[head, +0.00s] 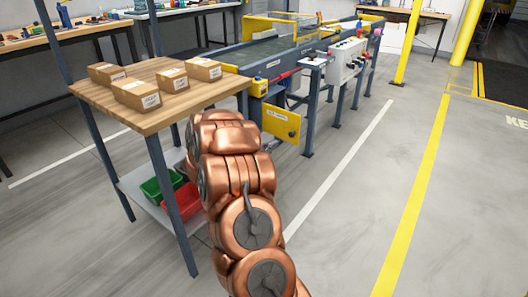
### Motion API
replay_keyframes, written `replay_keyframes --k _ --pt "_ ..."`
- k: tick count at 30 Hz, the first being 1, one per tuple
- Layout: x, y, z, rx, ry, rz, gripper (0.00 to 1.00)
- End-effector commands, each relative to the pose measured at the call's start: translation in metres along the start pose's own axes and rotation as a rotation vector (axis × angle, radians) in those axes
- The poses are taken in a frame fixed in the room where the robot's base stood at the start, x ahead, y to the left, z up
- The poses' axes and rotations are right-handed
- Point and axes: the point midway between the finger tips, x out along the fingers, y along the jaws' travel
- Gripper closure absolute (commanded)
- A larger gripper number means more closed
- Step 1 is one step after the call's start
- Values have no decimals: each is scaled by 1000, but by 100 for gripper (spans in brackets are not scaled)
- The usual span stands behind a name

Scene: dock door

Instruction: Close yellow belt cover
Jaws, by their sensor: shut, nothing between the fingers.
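A yellow panel (281,123) with a small label and a dark knob is at the near end of the conveyor, low on its side. It seems to stand out from the frame at an angle, but I cannot tell how far it is open. The label is too small to read surely. My copper arm reaches up from the bottom centre, and its upper end is just left of the panel. My gripper is hidden behind the arm, so its place against the panel does not show.
A wooden table (160,82) with several cardboard boxes stands left of the arm. Green (158,188) and red (182,202) bins sit on its lower shelf. The conveyor (285,48) carries a grey control box (347,60). Floor to the right is clear.

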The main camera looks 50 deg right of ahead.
Motion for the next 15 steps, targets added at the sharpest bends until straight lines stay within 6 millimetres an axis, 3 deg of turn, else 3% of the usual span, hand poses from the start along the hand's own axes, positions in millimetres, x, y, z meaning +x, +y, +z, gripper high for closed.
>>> replay_keyframes --k 9,15 --pt "46 0 1 3 3 1 100" --pt "65 -1 2 1 -1 -3 100"
